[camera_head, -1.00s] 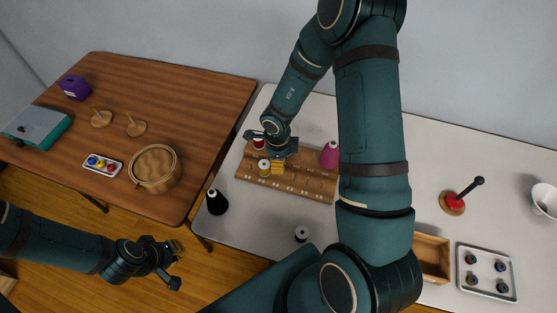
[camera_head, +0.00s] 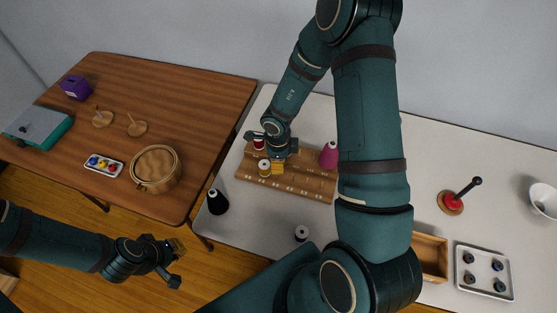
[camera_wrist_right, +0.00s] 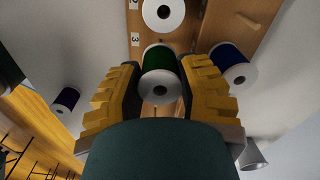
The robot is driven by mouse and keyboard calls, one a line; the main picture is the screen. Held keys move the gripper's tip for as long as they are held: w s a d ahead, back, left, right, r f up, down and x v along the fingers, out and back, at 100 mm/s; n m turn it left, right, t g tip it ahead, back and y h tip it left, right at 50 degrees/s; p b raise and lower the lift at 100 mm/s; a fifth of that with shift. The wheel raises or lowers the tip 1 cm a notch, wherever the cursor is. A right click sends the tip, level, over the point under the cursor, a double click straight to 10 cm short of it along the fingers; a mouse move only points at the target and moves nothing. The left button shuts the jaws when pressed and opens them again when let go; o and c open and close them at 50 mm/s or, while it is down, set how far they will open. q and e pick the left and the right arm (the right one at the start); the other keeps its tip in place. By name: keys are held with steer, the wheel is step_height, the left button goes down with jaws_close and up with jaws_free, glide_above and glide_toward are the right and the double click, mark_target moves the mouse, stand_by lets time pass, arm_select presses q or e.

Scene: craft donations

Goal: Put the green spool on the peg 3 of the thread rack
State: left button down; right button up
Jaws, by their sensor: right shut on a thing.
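The green spool (camera_wrist_right: 163,62) sits between the yellow fingers of my right gripper (camera_wrist_right: 162,85) in the right wrist view, its white end towards the camera. The wooden thread rack (camera_head: 310,184) stands on the white table; its labels 2 and 3 show in the wrist view. The held spool is over the rack beside label 3, and whether it touches a peg is hidden. In the head view my right gripper (camera_head: 278,167) is at the rack and hides the green spool. My left gripper (camera_head: 176,264) looks open and empty, low at the left.
A blue spool (camera_wrist_right: 230,62) is close right of my fingers.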

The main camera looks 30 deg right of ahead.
steer(key=shift+p, duration=0.5)
stand_by(0.3)
steer(key=shift+f, duration=0.3)
stand_by(0.3)
steer(key=shift+f+b, duration=0.3)
steer(key=shift+f, duration=0.05)
steer(key=shift+f+b, duration=0.5)
steer(key=shift+f, duration=0.75)
steer(key=o, duration=0.9)
steer(key=shift+o, duration=0.2)
step_height(320, 180, up, 12)
